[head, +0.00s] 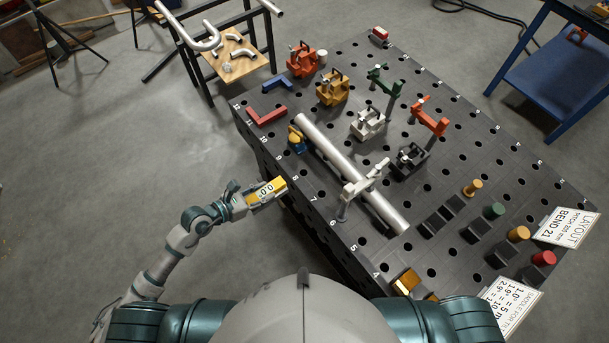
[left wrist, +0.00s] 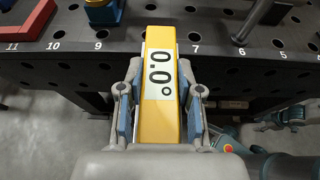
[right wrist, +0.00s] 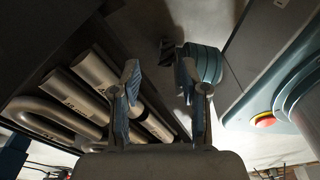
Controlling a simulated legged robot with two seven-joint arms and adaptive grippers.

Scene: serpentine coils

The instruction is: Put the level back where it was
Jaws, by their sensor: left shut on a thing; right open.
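The level is a yellow bar with a white display reading 0.0° (head: 267,190). My left gripper (head: 252,197) is shut on it, at the left edge of the dark perforated table. In the left wrist view the level (left wrist: 161,85) lies lengthwise between the two blue-padded fingers (left wrist: 161,105), its far end close to the table edge near the numbers 7 to 9. I cannot tell whether it touches the table. My right gripper (right wrist: 160,88) is open and empty in the right wrist view, and is hidden in the head view.
A long metal tube (head: 350,172) lies across the table (head: 460,165), near a white clamp (head: 362,188). A red angle piece (head: 266,116) and a blue-yellow block (head: 297,139) stand near the left edge. Bent tubes (right wrist: 60,118) lie beside my right gripper.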

